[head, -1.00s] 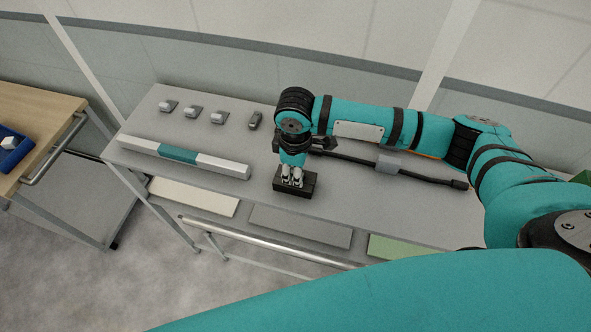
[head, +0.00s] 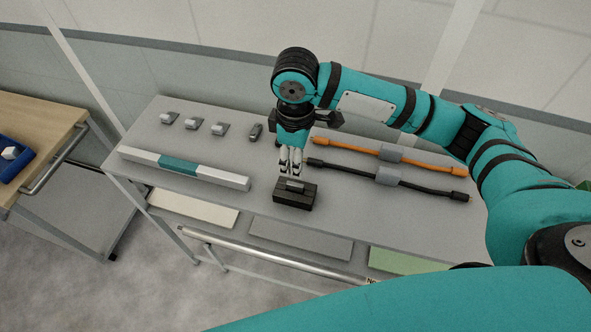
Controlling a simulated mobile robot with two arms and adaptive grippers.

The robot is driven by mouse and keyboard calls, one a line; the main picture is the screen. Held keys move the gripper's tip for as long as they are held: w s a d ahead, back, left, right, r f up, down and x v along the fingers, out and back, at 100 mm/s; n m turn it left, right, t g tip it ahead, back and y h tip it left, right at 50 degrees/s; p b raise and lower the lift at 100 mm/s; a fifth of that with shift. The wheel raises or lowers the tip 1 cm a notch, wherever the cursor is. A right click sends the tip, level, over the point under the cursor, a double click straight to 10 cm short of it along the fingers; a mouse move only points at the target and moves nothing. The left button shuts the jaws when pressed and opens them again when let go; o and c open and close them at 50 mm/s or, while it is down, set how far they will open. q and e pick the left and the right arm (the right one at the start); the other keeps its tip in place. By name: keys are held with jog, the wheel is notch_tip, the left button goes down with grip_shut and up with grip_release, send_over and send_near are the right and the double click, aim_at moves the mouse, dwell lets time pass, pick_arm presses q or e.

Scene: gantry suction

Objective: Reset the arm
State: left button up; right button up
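My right gripper (head: 290,171) points down just above and behind a small black block (head: 295,196) on the grey table (head: 240,205). The block has a grey piece on its top. The gripper looks apart from the block, and its fingers are close together; I cannot tell whether they are fully shut. No held object shows between them. My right arm reaches in from the right over the table. My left gripper is out of view.
A white and teal bar (head: 183,168) lies at the left, with several small grey parts (head: 192,123) behind it. An orange cable (head: 425,161) and a black cable (head: 425,184) lie at the right. A wooden table (head: 35,115) with a blue tray (head: 22,167) stands at far left.

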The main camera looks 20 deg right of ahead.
jog(key=shift+r, duration=0.75)
jog(key=shift+f, duration=0.1)
